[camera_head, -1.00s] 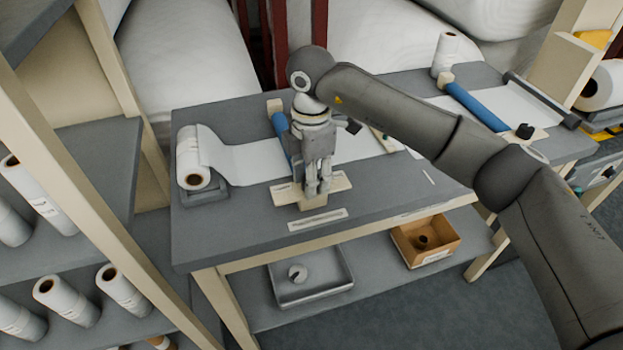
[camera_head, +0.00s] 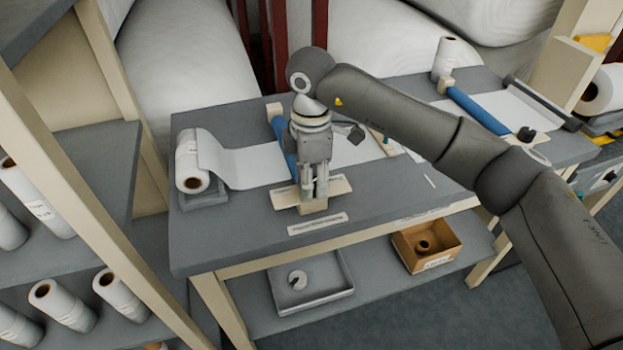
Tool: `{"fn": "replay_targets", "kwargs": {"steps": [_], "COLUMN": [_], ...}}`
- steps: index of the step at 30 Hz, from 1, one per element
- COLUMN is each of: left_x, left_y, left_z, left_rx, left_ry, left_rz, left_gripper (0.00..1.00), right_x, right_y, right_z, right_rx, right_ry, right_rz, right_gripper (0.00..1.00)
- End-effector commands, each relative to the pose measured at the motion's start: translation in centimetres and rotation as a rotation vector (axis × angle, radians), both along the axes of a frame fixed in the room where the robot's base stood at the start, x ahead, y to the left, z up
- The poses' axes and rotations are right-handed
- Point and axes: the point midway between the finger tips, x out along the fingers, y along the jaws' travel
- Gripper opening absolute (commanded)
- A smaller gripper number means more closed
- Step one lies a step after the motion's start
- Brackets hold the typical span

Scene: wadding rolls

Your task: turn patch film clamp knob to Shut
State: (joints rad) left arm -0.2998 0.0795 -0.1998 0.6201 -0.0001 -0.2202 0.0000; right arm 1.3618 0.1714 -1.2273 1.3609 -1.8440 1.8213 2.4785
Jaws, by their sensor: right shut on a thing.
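The film clamp at the near table has a blue bar (camera_head: 281,133) running across a white film strip (camera_head: 250,164). At the bar's near end is a cream plate (camera_head: 285,198) with a label strip (camera_head: 318,223) in front of it. My right gripper (camera_head: 314,194) points straight down over this plate, its fingers closed at the clamp's near end. The knob is hidden between and behind the fingers, so its pointing direction cannot be read. The label text is too small to read. My left gripper is not in view.
A film roll (camera_head: 192,165) sits in a holder at the table's left end. A second clamp with a blue bar (camera_head: 477,107) and a dark knob (camera_head: 526,134) stands at right. A grey tray (camera_head: 310,295) and an open box (camera_head: 427,243) lie on the lower shelf.

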Motion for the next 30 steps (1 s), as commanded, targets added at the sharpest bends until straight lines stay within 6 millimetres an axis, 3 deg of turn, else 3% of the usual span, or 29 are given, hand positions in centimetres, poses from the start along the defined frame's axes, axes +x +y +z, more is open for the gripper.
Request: {"fn": "replay_targets", "kwargs": {"steps": [1, 2, 7, 19, 30], "left_x": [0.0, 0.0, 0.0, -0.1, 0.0], "left_y": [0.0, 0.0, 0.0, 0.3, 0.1], "left_z": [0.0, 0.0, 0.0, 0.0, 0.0], "left_rx": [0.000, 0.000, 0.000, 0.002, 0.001], "left_ry": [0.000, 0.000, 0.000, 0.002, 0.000], "left_rz": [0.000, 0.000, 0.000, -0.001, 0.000], "left_gripper": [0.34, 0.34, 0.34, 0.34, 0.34], "right_x": [0.1, 0.1, 0.1, 0.1, 0.1], "right_y": [0.0, 0.0, 0.0, 0.0, 0.0], "right_z": [0.2, 0.2, 0.1, 0.8, 8.0], "right_rx": [0.002, 0.002, 0.002, 0.001, 0.002], "right_ry": [-0.005, -0.005, -0.003, -0.002, -0.005], "right_rz": [-0.003, -0.003, -0.002, 0.000, -0.001], "right_gripper": [0.10, 0.36, 0.57, 0.57, 0.57]}}
